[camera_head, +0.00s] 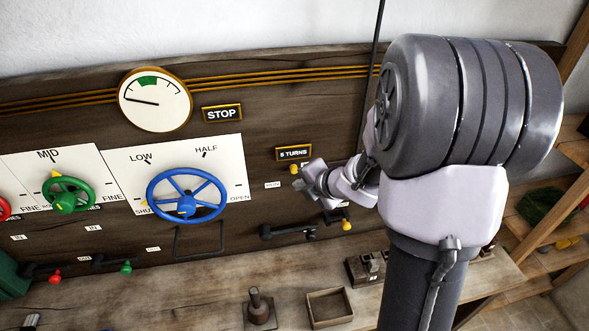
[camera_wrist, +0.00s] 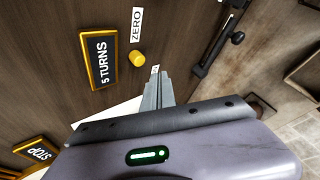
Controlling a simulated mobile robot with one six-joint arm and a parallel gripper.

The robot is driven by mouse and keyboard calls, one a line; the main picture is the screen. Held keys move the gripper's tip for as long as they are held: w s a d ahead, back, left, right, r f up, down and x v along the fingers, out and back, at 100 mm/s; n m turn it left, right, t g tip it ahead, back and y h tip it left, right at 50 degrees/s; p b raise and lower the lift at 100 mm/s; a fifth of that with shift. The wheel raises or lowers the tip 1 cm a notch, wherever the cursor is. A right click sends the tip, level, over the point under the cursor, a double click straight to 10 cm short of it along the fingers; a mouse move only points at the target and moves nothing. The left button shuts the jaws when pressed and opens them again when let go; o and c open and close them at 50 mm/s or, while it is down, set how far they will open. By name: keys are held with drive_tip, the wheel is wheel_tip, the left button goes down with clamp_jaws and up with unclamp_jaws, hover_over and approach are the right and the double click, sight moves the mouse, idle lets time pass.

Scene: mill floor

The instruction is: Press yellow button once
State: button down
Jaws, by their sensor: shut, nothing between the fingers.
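The yellow button (camera_wrist: 137,57) is a small round knob on the dark wooden panel, beside the ZERO label (camera_wrist: 136,24) and the 5 TURNS sign (camera_wrist: 101,60) in the wrist view. In the head view the yellow button (camera_head: 295,169) shows just below the 5 TURNS sign, close to my gripper (camera_head: 308,180). In the wrist view my gripper (camera_wrist: 157,76) is shut and empty, its tips pointing at the panel a little below and right of the button. I see a gap between tips and button in the picture; their depth to the panel is hard to judge.
A blue handwheel (camera_head: 187,195) and a green handwheel (camera_head: 68,195) are on the panel to the left. A lever with a yellow knob (camera_head: 347,225) is below my gripper. A gauge (camera_head: 155,99) and STOP sign (camera_head: 222,113) are above. An open wooden box (camera_head: 329,308) stands on the bench.

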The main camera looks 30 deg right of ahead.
drive_tip(key=shift+w+d, duration=0.25)
drive_tip(key=shift+w, duration=0.65)
drive_tip(key=shift+w, duration=0.1)
idle(1.3)
drive_tip(key=shift+w+d, duration=0.1)
drive_tip(key=shift+w, duration=0.2)
drive_tip(key=shift+w+d+p, duration=0.15)
drive_tip(key=shift+w+p, duration=0.2)
drive_tip(key=shift+w, duration=0.1)
idle(0.6)
idle(0.3)
drive_tip(key=shift+s+a+b, duration=0.25)
drive_tip(key=shift+s+b, duration=0.1)
drive_tip(key=shift+s, duration=0.55)
drive_tip(key=s, duration=0.2)
drive_tip(key=s+a+b, duration=0.1)
drive_tip(key=s, duration=0.1)
drive_tip(key=shift+s+a, duration=0.2)
drive_tip(key=shift+s, duration=0.2)
